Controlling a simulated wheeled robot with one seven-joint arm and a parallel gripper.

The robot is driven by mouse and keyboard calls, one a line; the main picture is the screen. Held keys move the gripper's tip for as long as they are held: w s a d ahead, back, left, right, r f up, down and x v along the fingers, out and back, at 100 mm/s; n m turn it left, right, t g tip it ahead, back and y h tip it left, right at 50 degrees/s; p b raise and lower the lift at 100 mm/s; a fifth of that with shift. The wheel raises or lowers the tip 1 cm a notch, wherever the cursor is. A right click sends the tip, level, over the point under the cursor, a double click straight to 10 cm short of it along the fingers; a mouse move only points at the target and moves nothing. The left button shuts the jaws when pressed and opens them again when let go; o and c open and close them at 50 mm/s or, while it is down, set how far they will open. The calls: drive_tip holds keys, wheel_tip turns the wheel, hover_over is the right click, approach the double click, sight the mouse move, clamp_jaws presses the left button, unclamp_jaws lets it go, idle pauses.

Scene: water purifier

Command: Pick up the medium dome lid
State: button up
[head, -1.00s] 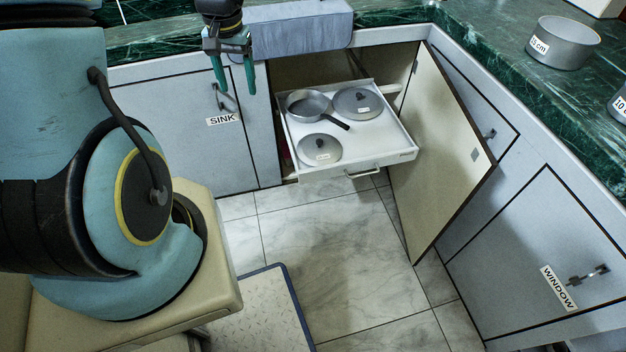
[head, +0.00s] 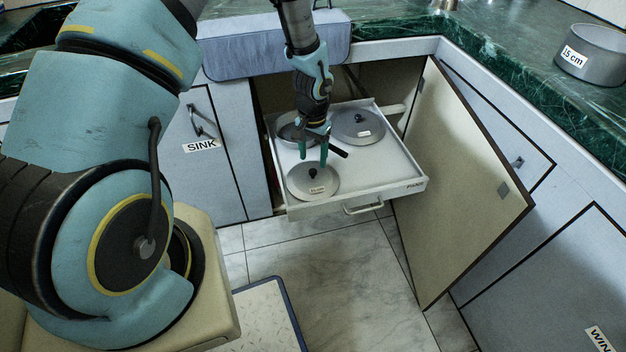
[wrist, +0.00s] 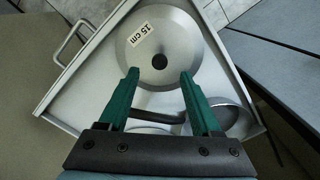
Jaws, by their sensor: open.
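Two grey dome lids with black knobs lie in the pulled-out white drawer. The front lid (head: 313,188), taken as the medium dome lid, lies at the front left and is labelled 15 cm in the wrist view (wrist: 182,30). My gripper (head: 313,160) points down just above this lid and is open and empty. In the wrist view my gripper's fingertips (wrist: 159,73) lie either side of the lid's black knob (wrist: 159,62), seemingly short of it. The other lid (head: 360,130) lies at the back right; its label is too small to read.
A frying pan (head: 288,134) lies behind the front lid, partly hidden by my gripper; its black handle (wrist: 155,115) passes beneath the fingers. The drawer (head: 395,183) has raised rims. An open cabinet door (head: 460,190) stands to its right. A pot (head: 597,55) stands on the counter.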

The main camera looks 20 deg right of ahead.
sight(313, 171)
wheel_tip(313, 171, down, 5)
drive_tip(key=shift+f, duration=0.1)
drive_tip(key=shift+c, duration=0.2)
drive_tip(key=shift+s, duration=0.1)
clamp_jaws()
idle(0.4)
idle(0.8)
